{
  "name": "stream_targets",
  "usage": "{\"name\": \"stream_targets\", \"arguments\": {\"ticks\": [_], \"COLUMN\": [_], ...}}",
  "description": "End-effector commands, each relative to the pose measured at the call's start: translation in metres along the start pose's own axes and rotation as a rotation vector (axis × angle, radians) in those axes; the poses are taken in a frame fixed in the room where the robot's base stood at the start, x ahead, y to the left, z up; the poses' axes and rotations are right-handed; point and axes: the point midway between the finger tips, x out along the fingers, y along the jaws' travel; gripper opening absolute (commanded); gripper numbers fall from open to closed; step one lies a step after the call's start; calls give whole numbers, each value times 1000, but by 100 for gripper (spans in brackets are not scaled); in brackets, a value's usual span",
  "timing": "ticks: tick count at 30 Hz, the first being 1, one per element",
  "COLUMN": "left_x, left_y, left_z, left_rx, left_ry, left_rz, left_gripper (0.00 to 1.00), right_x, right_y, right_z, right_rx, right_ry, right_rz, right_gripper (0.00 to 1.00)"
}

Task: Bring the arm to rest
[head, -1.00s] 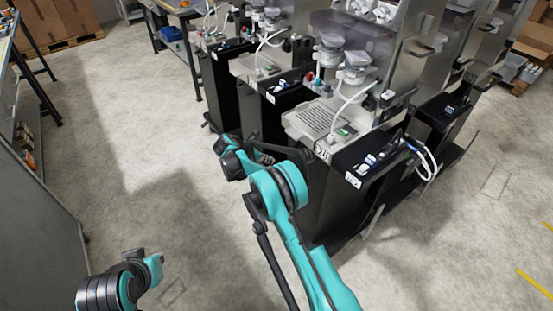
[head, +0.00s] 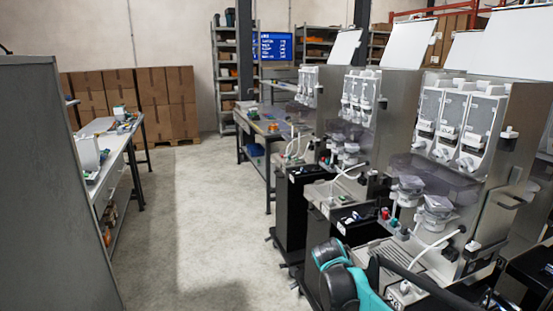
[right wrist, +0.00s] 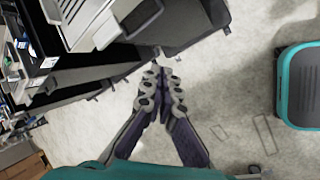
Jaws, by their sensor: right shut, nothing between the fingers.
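My right arm (head: 345,280), teal and black, comes in at the bottom of the head view in front of the nearest dispenser machine. Its gripper is not clearly visible there. In the right wrist view my right gripper (right wrist: 163,88) is shut and empty, its fingers together over bare grey floor. The dispenser's dark base (right wrist: 180,22) lies beyond the fingertips, apart from them. My left arm and left gripper do not show in the head view.
A row of dispenser machines (head: 468,125) runs along the right. Workbenches stand at left (head: 112,150) and behind (head: 262,130). A grey panel (head: 50,190) fills the left edge. Stacked cartons (head: 150,100) and shelves are at the back. The floor aisle (head: 190,200) is clear.

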Motion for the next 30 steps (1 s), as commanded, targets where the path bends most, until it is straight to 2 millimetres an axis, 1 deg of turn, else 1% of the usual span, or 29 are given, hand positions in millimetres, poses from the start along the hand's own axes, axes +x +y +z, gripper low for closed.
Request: {"name": "stream_targets", "arguments": {"ticks": [1, 3, 5, 9, 13, 15, 18, 21, 24, 27, 30], "left_x": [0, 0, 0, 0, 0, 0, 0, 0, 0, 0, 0], "left_y": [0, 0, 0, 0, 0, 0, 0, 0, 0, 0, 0], "left_z": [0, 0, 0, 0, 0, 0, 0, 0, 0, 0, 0], "left_rx": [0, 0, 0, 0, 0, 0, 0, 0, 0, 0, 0], "left_ry": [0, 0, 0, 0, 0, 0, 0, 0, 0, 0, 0], "left_rz": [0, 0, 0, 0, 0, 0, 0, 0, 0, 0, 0], "left_gripper": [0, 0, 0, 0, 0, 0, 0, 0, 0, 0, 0], "right_x": [-16, -35, -50, -77, -94, -99, -103, -103, -102, -102, -102], "right_y": [-12, -30, -46, -88, -132, -155, -184, -205, -217, -222, -222], "right_z": [13, 26, 38, 61, 78, 85, 92, 95, 97, 98, 97], "right_rx": [74, 190, 291, 527, 750, 865, 1009, 1117, 1184, 1213, 1218], "right_ry": [28, 71, 107, 190, 264, 301, 346, 378, 397, 405, 407], "right_rz": [-3, -10, -18, -45, -82, -104, -137, -164, -183, -190, -192], "right_gripper": [0, 0, 0, 0, 0, 0, 0, 0, 0, 0, 0]}}
